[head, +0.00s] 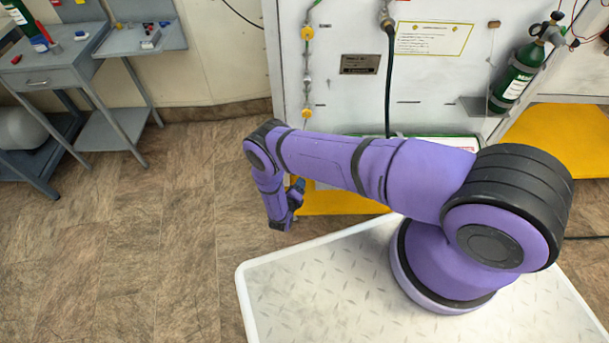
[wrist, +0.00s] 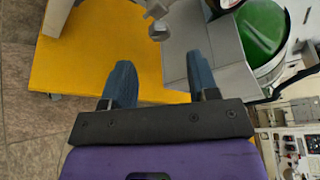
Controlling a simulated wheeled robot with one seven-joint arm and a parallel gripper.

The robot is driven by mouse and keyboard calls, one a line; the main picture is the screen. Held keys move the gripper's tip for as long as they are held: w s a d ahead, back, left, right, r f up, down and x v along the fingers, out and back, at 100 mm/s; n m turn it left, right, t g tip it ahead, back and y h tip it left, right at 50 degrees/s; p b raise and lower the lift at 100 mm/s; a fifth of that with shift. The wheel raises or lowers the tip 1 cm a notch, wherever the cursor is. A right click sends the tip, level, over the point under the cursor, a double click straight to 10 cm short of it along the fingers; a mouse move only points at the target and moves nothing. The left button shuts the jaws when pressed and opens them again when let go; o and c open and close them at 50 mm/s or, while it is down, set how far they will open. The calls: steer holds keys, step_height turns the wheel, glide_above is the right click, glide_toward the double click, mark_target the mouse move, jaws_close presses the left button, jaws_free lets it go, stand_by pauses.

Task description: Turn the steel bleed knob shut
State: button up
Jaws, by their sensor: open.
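My gripper (wrist: 161,80) shows in the wrist view with two blue fingers spread apart and nothing between them. A small grey metal part (wrist: 158,28) lies beyond the fingertips at the top of the wrist view, apart from them. It may be the steel bleed knob, but I cannot tell for sure. In the head view my gripper (head: 297,188) is low in front of the white panel (head: 345,95), mostly hidden by my purple arm. No bleed knob can be made out clearly in the head view.
A yellow platform (wrist: 75,65) lies below. The panel carries a black hose (head: 389,85) and yellow-tagged fittings (head: 307,33). A grey cart (head: 50,72) stands left; the floor between is clear.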

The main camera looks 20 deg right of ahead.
steer(key=x, duration=0.7)
steer(key=shift+w, duration=0.2)
steer(key=shift+d, duration=0.1)
steer(key=c, duration=0.9)
